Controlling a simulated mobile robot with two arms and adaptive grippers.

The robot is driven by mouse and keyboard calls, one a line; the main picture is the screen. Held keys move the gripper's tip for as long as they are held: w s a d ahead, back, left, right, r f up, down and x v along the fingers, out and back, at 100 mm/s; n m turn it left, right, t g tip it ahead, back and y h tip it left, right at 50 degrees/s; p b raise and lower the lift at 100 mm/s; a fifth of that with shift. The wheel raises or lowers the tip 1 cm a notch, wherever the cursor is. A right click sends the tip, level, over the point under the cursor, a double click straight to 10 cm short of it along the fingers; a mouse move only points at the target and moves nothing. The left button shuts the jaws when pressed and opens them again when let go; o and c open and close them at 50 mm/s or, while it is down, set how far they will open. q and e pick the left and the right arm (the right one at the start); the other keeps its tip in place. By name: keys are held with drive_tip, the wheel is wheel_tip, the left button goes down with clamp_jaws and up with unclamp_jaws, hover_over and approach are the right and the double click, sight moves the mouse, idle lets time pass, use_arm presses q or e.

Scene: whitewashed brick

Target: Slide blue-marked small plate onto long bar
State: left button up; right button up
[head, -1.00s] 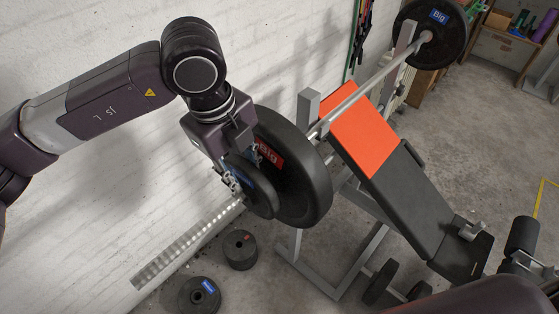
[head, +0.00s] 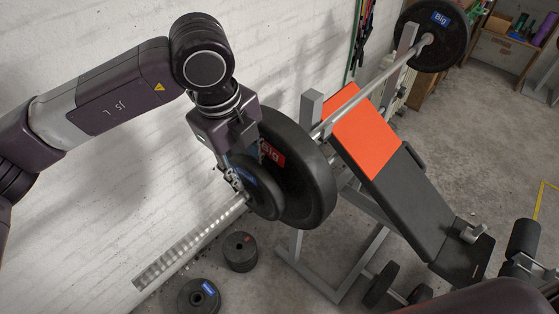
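The small dark plate with a blue mark (head: 263,197) is around the long bar (head: 188,242), with the bar's ridged near end sticking out at lower left. My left gripper (head: 238,178) is shut on this plate's upper left edge. Right behind it on the bar is a bigger black plate with a red "Big" mark (head: 312,180). I cannot tell whether the two plates touch. The gripper hides part of the small plate. My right gripper is not in view.
The bar rests on a grey rack (head: 311,108) beside an orange and black bench (head: 400,185). A blue-marked "Big" plate (head: 428,40) is on the bar's far end. Small plates (head: 240,253) (head: 197,300) and a dumbbell (head: 379,284) lie on the floor. A white brick wall stands at left.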

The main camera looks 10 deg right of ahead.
use_arm(q)
drive_tip(key=shift+w+d, duration=0.1)
drive_tip(key=shift+d, duration=0.1)
drive_tip(key=r, duration=0.5)
drive_tip(key=a+r, duration=0.1)
drive_tip(key=r, duration=0.1)
drive_tip(key=shift+s+r, duration=0.2)
drive_tip(key=shift+s, duration=0.15)
drive_tip(key=shift+a+r, duration=0.1)
drive_tip(key=shift+r, duration=0.2)
drive_tip(key=shift+s, duration=0.1)
drive_tip(key=shift+a, duration=0.15)
